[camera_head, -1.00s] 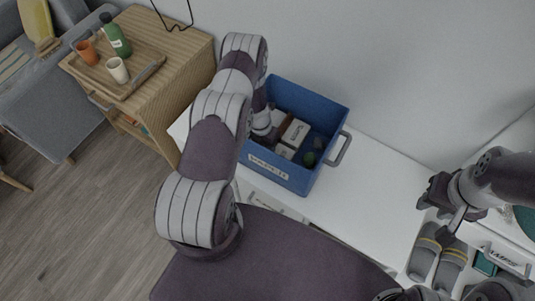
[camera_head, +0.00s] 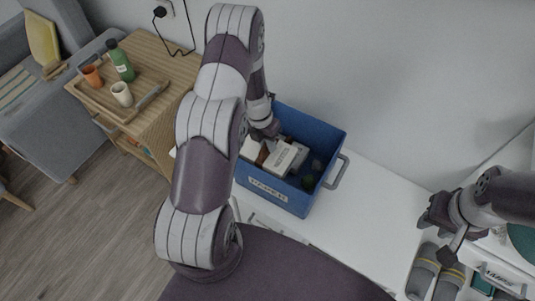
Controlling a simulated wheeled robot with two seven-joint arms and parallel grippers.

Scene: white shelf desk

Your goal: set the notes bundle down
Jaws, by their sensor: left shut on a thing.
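My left gripper (camera_head: 272,138) reaches over the blue bin (camera_head: 283,194) and is shut on a white, box-like bundle with dark print, the notes bundle (camera_head: 284,158). The bundle is tilted and shows over the bin's inside; I cannot tell whether it touches the things below. My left arm hides the bin's left side, and the fingertips are partly hidden. My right gripper (camera_head: 440,232) hangs at the right, apart from the bin, above the desk's right part; its jaw gap is unclear.
The bin also holds a white item (camera_head: 250,149) and a dark green round thing (camera_head: 308,183). The white desk (camera_head: 372,205) is bare right of the bin. Grey slippers (camera_head: 437,276) lie at lower right. A wooden cabinet (camera_head: 165,95) with a tray stands at left.

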